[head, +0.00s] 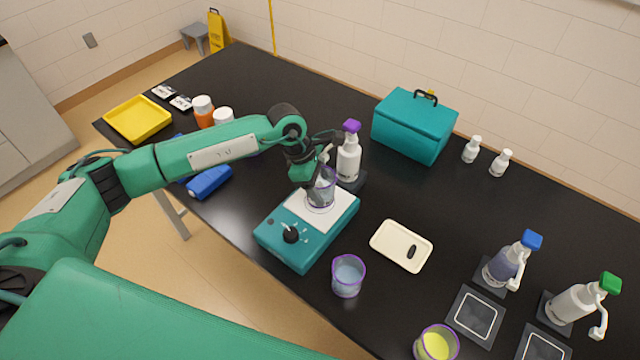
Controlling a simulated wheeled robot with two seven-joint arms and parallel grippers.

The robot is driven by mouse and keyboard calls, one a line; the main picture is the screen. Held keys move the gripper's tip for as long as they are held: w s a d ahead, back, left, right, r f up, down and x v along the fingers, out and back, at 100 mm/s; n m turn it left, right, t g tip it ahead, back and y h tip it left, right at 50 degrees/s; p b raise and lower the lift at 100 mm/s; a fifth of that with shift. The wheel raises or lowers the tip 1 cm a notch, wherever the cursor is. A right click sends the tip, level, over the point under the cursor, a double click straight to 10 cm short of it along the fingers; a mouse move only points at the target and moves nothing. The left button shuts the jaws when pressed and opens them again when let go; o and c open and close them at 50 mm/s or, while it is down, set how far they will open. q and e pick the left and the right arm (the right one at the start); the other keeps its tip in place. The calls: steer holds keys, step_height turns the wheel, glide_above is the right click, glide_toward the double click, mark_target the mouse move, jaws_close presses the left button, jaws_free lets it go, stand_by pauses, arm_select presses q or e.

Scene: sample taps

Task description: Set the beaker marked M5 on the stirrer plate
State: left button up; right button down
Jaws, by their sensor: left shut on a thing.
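The stirrer (283,243) is a teal box with a black knob and a white top plate (338,222). My left gripper (318,172) is over the plate, shut on a clear beaker (321,196) with a purple rim. The beaker looks upright, at or just above the white plate; I cannot tell whether it touches. The gripper hides part of its rim, and no marking on it is readable. A second purple-rimmed beaker (348,277) with pale blue liquid stands in front of the stirrer. A third beaker (436,345) holds yellow liquid at the bottom edge. My right gripper is out of view.
A purple-capped bottle (348,160) stands close behind the held beaker. A cream tray (401,246) with a small dark bar lies right of the stirrer. Blue-capped (508,262) and green-capped (583,300) dispensers stand right, a teal case (414,125) behind. The table middle-right is clear.

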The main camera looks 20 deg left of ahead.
arm_select(q)
steer(key=shift+a+f, duration=0.15)
steer(key=shift+f, duration=0.45)
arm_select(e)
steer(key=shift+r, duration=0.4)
arm_select(q)
steer(key=shift+f, duration=0.15)
steer(key=o, duration=1)
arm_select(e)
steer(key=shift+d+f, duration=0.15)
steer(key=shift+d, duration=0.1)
arm_select(q)
steer(key=shift+o, duration=0.2)
